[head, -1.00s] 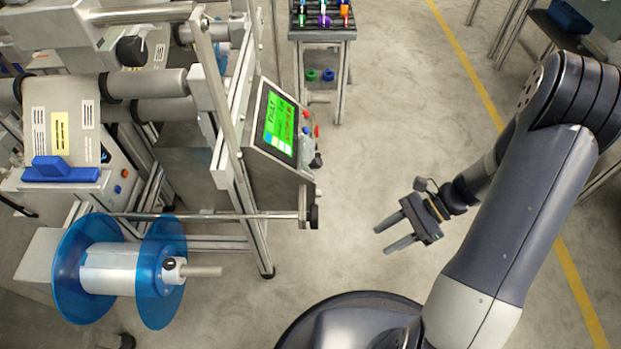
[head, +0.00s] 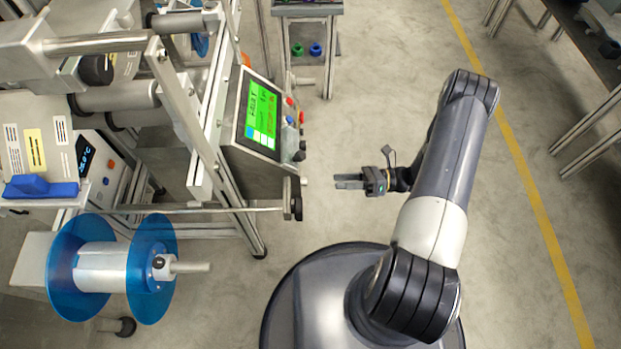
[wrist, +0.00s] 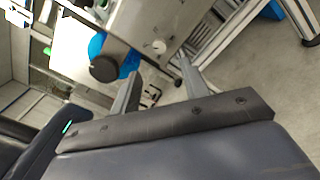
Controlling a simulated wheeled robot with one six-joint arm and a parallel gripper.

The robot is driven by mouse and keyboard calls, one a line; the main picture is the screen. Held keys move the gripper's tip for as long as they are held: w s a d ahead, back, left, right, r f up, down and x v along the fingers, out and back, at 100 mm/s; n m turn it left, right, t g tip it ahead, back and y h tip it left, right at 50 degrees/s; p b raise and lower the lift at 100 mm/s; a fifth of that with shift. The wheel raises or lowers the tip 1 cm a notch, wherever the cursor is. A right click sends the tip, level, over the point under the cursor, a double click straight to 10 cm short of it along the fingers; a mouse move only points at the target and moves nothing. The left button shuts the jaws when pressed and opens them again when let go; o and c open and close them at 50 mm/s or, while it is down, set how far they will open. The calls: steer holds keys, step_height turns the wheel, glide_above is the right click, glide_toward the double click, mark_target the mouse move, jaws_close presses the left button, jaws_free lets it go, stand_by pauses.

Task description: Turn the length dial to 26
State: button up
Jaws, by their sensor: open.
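My gripper (head: 337,182) is open and empty, held above the floor to the right of the machine, its fingers pointing left. In the wrist view its two fingers (wrist: 158,68) stand apart, with nothing between the tips. A black round knob (head: 297,208) sits at the rod's right end, left of and below my gripper, not touched. A black knob in front of blue shows in the wrist view (wrist: 104,68), and a small pale knob (wrist: 159,46) is beyond the fingertips. I cannot tell which knob is the length dial, and no number is readable.
A green touchscreen (head: 261,117) with red, blue and black controls (head: 299,156) on its side is above and left of my gripper. A blue film reel (head: 151,270) is at lower left. A small rack (head: 308,50) stands behind.

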mark_target(304, 182)
steer(key=a, duration=0.9)
steer(key=shift+w+b, duration=0.15)
steer(key=shift+b, duration=0.25)
jaws_close()
steer(key=shift+f+n+b, duration=0.1)
steer(key=shift+n+b, duration=0.2)
steer(key=shift+n, duration=0.1)
steer(key=shift+n+b, duration=4.5)
steer(key=shift+n, duration=3)
